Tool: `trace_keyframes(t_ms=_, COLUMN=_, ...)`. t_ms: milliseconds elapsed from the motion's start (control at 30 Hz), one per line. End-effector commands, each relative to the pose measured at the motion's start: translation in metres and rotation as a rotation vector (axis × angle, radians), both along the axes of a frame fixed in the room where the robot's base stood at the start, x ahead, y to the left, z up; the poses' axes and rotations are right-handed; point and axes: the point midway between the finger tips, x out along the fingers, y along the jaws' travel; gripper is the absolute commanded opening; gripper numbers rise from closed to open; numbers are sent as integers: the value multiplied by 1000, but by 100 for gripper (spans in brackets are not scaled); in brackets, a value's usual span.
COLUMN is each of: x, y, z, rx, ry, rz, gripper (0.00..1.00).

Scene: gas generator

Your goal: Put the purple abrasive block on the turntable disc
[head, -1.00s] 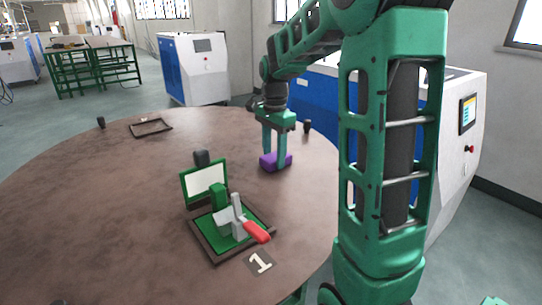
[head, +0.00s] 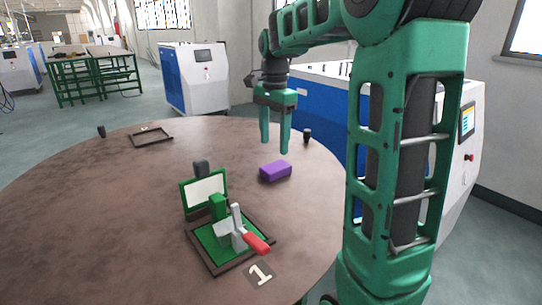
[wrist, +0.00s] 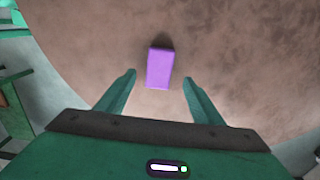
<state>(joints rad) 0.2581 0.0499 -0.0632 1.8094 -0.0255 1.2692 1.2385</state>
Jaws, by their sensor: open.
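The purple abrasive block (head: 275,171) lies flat on the large round brown disc (head: 110,215), near its right side. My gripper (head: 275,148) is open and empty, with its fingers pointing down above the disc, a little above and behind the block. In the wrist view the block (wrist: 159,68) lies just beyond the fingertips, centred between the two fingers of my gripper (wrist: 159,84). Nothing is between the fingers.
A green fixture with a red-handled clamp (head: 240,235) stands on the disc at the front, beside a number 1 label (head: 261,274). An empty dark frame (head: 151,137) lies at the back left. Small dark knobs (head: 307,136) stand near the rim. The disc's left part is clear.

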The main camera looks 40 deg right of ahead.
Motion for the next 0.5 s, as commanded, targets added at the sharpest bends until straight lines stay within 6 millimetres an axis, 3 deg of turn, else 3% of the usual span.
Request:
trace_keyframes(t_ms=200, x=0, y=0, z=27, rx=0, ry=0, rz=0, gripper=61)
trace_keyframes(t_ms=500, x=0, y=0, z=34, rx=0, ry=1, rz=0, gripper=61)
